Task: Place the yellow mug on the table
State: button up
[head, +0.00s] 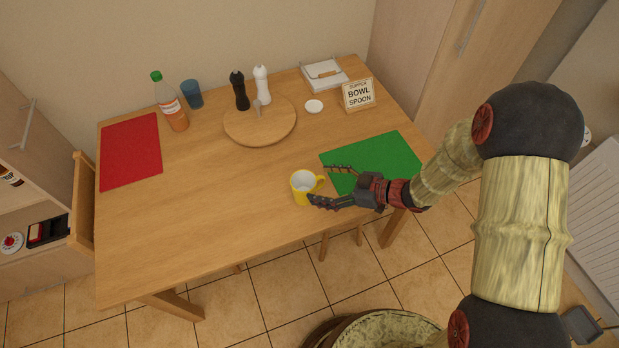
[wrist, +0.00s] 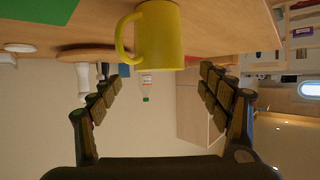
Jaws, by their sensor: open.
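The yellow mug (head: 301,188) stands upright on the wooden table (head: 200,215), near the front edge and left of the green mat.
A green mat (head: 370,160) lies beneath and behind my gripper. A round board (head: 260,122) with two shakers, a bottle (head: 170,103), a blue cup (head: 192,94) and a sign (head: 358,95) stand farther back. A red mat (head: 131,150) lies left. The table's front left is clear.

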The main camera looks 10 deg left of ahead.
jog(key=w+d+r+m+t+h, duration=0.2)
jog(key=w+d+r+t+h, duration=0.3)
jog(key=w+d+r, duration=0.3)
jog(key=w+d+r+m+t+h, duration=0.25)
jog(key=d+r+m+h, duration=0.3)
jog(key=d+r, duration=0.65)
jog(key=s+d+r+m+g+h, duration=0.1)
jog(key=s+d+r+m+h, duration=0.1)
jog(key=s+d+r, duration=0.3)
jog(key=s+d+r+m+g+h, duration=0.1)
jog(key=s+d+m+h, duration=0.2)
jog(key=s, duration=0.4)
jog(key=s+a+m+g+y, duration=0.2)
jog(key=s+a+m+g, duration=0.1)
jog(key=s, duration=1.5)
jog(key=shift+a+r, duration=0.3)
jog(key=shift+a, duration=0.3)
jog(key=shift+c, duration=0.8)
